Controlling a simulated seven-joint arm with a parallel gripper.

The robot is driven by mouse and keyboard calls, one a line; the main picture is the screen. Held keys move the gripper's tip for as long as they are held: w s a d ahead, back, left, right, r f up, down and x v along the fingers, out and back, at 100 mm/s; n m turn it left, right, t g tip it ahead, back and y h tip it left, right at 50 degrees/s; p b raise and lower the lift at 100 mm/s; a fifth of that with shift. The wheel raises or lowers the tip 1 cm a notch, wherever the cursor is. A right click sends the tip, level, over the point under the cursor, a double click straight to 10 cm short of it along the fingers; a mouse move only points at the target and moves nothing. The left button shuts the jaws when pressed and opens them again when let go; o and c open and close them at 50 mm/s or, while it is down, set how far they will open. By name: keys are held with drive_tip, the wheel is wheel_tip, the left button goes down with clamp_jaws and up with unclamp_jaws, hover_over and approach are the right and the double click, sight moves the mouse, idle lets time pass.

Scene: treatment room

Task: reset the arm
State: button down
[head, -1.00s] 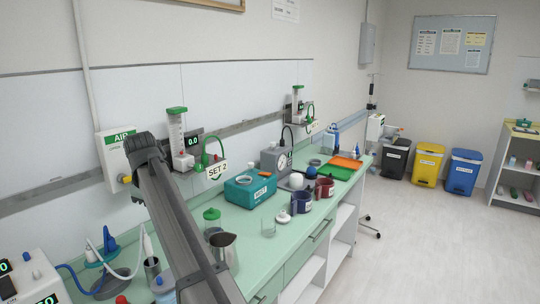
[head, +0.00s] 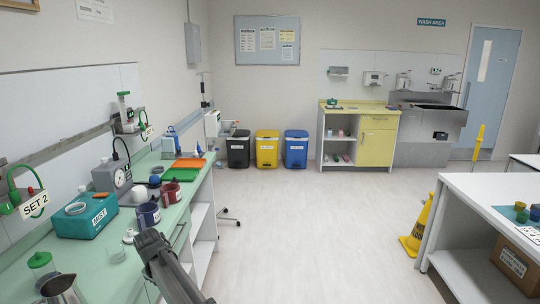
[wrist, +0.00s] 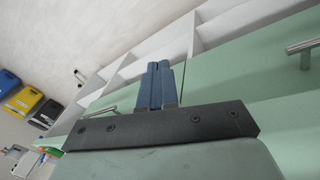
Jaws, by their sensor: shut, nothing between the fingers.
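My gripper (wrist: 160,85) shows in the wrist view, with its two blue-grey fingers pressed together and nothing between them. Behind the fingers are the white open shelves and green drawer fronts of the counter (wrist: 240,80), and the gripper appears apart from them. In the head view, my dark grey arm (head: 165,265) rises at the bottom, in front of the counter's edge. I cannot make out the fingers there.
A yellow wet-floor sign (head: 418,230) stands by the white table (head: 480,200) at right. The floor between is clear.

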drive_tip(key=s+d+f+m+g+h, duration=0.1)
drive_tip(key=s+d+f+m+g, duration=0.3)
drive_tip(key=d+f, duration=1.15)
drive_tip(key=s+d+f+m+g+h, duration=0.15)
drive_tip(key=s+d+f, duration=0.45)
drive_tip(key=d+f, duration=1)
drive_tip(key=s+d+f+m+g+y, duration=0.1)
drive_tip(key=s+d+f+m, duration=0.1)
drive_tip(key=s+d+f, duration=0.35)
drive_tip(key=s+d+f+m+g+y, duration=0.1)
drive_tip(key=s+d+f, duration=0.1)
drive_tip(key=s+d, duration=0.65)
drive_tip(key=s+d+f+m+g, duration=0.1)
drive_tip(key=s+d+m, duration=0.1)
drive_tip(key=s, duration=0.7)
drive_tip(key=s+d+f+m+g, duration=0.1)
drive_tip(key=s+d+f+m, duration=0.1)
drive_tip(key=s+d, duration=0.3)
drive_tip(key=s, duration=0.4)
drive_tip(key=shift+m+y, duration=0.25)
